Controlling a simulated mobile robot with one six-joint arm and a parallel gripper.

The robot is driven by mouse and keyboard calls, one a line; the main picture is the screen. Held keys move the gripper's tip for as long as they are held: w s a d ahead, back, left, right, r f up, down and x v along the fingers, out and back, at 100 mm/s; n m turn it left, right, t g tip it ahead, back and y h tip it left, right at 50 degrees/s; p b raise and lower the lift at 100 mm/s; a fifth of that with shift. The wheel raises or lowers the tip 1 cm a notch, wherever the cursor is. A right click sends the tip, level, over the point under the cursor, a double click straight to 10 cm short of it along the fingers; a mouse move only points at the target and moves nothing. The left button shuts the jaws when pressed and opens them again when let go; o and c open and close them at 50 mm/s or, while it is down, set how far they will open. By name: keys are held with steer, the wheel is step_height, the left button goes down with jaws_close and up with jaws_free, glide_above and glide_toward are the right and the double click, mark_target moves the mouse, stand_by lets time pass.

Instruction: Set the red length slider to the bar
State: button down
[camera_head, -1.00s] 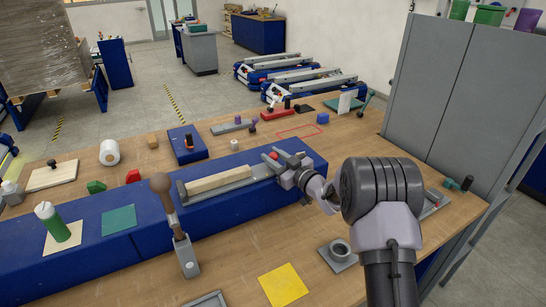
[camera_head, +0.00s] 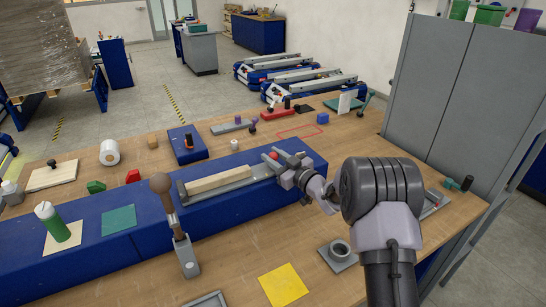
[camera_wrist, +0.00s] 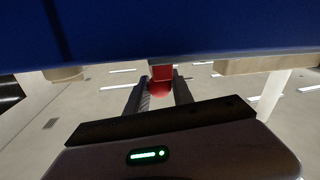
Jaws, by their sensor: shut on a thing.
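The red slider knob (camera_head: 273,154) shows at the left edge of my gripper (camera_head: 282,164), at the right end of a grey length rail (camera_head: 238,184) on the blue block. In the wrist view the red knob (camera_wrist: 161,76) sits between the two fingers of my gripper (camera_wrist: 160,86), which is shut on it. The pale wooden bar (camera_head: 220,180) lies along the rail, to the left of the knob. A gap shows between the bar's right end and the knob. My gripper partly hides the slider and the rail's right end.
A lever with a brown knob (camera_head: 161,184) stands at the block's front edge, left of the bar. A green bottle (camera_head: 57,224) and a teal square (camera_head: 119,220) are further left. A yellow square (camera_head: 283,285) and a grey round fitting (camera_head: 339,251) lie in front.

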mark_target(263, 169)
steer(key=a, duration=0.1)
steer(key=s+a+b, duration=0.1)
steer(key=a, duration=0.1)
steer(key=shift+s+a, duration=0.15)
steer(key=shift+s, duration=0.2)
steer(key=c, duration=1.1)
jaws_free()
